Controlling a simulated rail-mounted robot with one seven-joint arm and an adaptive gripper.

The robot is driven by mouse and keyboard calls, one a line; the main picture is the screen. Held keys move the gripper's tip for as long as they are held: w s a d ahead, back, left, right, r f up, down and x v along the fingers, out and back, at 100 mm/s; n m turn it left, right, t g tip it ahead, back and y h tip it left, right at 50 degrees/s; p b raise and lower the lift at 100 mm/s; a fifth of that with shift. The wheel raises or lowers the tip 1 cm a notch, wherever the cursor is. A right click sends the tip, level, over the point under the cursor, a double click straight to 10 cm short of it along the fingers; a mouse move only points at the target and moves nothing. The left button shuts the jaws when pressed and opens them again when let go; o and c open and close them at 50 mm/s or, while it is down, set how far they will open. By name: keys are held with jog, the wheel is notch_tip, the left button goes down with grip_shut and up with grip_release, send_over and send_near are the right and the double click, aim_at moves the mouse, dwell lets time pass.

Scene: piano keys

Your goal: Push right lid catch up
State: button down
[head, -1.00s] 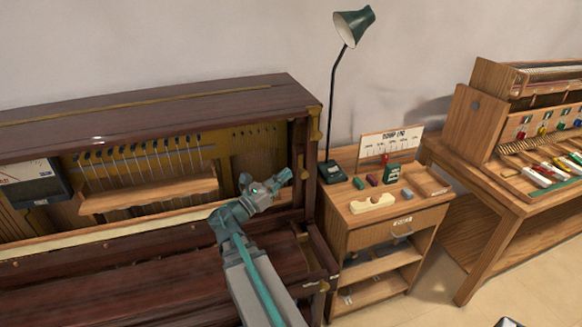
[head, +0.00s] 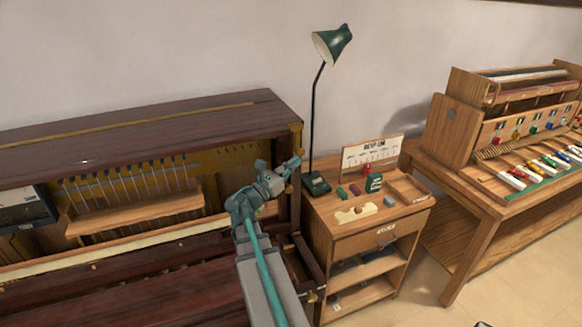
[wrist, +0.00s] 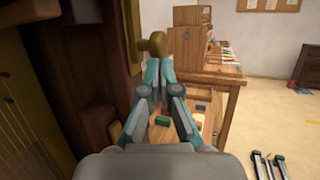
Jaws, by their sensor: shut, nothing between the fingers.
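The upright piano (head: 120,112) stands open on the left, its inner action showing. A brass fitting (head: 297,128) sits at the top of its right side post. My gripper (head: 294,166) is shut and empty, close to the right post and below the brass fitting. In the wrist view my gripper (wrist: 161,68) points at the knob. I cannot tell whether the fingertips touch it.
A small wooden cabinet (head: 345,240) with a green lamp (head: 332,42) and small blocks stands right of the piano. A bench (head: 465,208) with a keyboard model is further right. The dark side panel (wrist: 80,70) is close on my gripper's left.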

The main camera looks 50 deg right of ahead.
notch_tip(320, 180, up, 3)
jog(key=shift+r+p, duration=0.15)
jog(key=shift+p, duration=0.65)
jog(key=shift+a+f+b, duration=0.15)
jog(key=shift+f+b, duration=0.25)
jog(key=shift+f, duration=0.15)
jog(key=b, duration=0.5)
send_near(298, 151)
jog(key=a+f, duration=0.4)
jog(key=shift+w, duration=0.25)
